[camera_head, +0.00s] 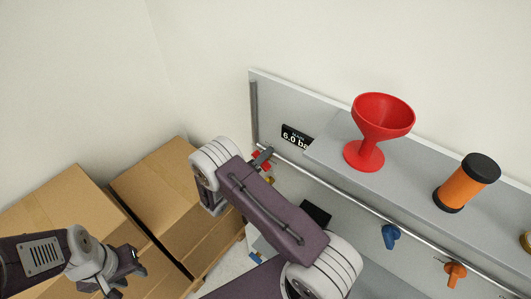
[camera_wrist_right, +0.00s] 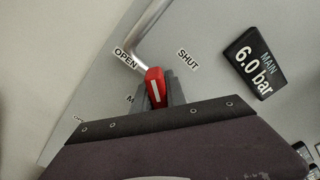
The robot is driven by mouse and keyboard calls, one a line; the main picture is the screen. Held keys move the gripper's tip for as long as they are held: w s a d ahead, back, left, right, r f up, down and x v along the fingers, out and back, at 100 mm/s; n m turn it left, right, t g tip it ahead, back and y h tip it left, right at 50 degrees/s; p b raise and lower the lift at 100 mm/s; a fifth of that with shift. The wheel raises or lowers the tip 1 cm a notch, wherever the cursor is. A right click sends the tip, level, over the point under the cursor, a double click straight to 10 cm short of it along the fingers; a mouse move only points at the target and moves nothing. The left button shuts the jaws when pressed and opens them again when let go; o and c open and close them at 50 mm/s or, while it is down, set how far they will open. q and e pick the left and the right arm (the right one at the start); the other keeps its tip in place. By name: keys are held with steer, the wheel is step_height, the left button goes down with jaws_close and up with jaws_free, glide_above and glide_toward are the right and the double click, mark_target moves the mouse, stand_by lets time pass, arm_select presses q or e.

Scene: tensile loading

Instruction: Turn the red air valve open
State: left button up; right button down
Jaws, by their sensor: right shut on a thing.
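The red air valve handle (camera_wrist_right: 155,88) has a white stripe and stands between the fingers of my right gripper (camera_wrist_right: 157,92) in the right wrist view. The gripper is shut on it. The handle points up the picture, between an OPEN label (camera_wrist_right: 126,58) and a SHUT label (camera_wrist_right: 188,60). In the head view a small part of the red handle (camera_head: 260,161) shows beside my right gripper (camera_head: 263,157), mostly hidden by my arm. My left gripper (camera_head: 126,280) hangs at the lower left, away from the panel; its jaw opening is unclear.
A MAIN 6.0 bar display (camera_head: 296,137) is beside the valve. A red funnel-shaped cup (camera_head: 383,117) and an orange-black cylinder (camera_head: 467,183) stand on the shelf. Blue (camera_head: 390,236) and orange (camera_head: 455,272) valves sit below a pipe. Cardboard boxes (camera_head: 75,205) are at left.

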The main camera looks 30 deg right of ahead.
steer(key=shift+w+f+n+p, duration=0.15)
steer(key=shift+n+p, duration=0.1)
steer(key=shift+n, duration=1.45)
steer(key=shift+s+f+n+p, duration=0.1)
steer(key=shift+n+p, duration=0.15)
steer(key=shift+n, duration=1.45)
steer(key=c, duration=1.4)
jaws_free()
steer(key=shift+a, duration=0.1)
steer(key=shift+o, duration=0.2)
steer(key=b+v, duration=0.2)
steer(key=v, duration=0.7)
steer(key=shift+b, duration=0.3)
